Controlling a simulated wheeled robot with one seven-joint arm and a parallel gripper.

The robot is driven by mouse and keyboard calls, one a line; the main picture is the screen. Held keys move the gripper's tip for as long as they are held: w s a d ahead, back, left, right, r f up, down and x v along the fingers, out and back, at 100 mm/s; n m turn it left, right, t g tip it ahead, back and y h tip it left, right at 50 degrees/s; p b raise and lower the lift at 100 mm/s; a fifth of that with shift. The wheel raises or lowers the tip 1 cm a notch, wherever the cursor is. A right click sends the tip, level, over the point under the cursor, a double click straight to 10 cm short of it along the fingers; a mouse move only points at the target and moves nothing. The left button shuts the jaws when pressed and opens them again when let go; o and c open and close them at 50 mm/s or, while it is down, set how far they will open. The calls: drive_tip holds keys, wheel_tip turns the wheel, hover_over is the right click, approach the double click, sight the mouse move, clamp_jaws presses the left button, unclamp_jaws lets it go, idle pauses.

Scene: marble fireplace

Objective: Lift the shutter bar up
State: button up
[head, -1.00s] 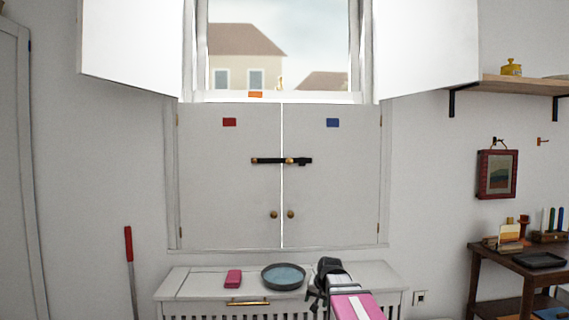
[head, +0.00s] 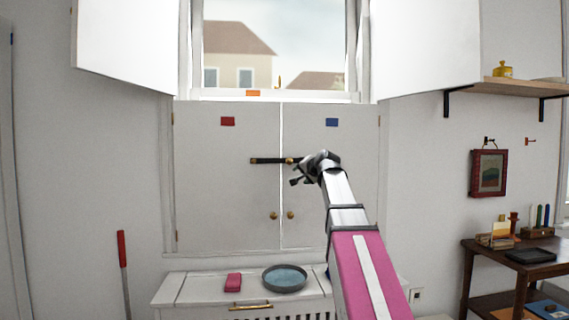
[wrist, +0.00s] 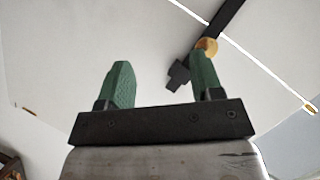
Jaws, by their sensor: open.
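The shutter bar (head: 266,160) is a dark flat bar lying level across the seam of the two closed lower shutters, with brass knobs on it. Its right end is hidden behind my gripper (head: 299,176) in the head view. In the wrist view the bar (wrist: 231,17) runs diagonally at the upper right, with a brass knob (wrist: 207,46) and a small dark tab (wrist: 178,76). My gripper (wrist: 158,85) is open, its two green fingers apart. The tab lies between the fingers in the picture, nearer the right one. I cannot tell if anything touches.
Open white upper shutters (head: 425,45) flank the window. A shelf (head: 500,86) and a dark table (head: 480,250) stand to the right.

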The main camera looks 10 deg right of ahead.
drive_tip(key=t, duration=0.1)
approach(290, 161)
drive_tip(key=shift+m, duration=0.3)
drive_tip(key=x, duration=1)
drive_tip(key=shift+w, duration=0.4)
clamp_jaws()
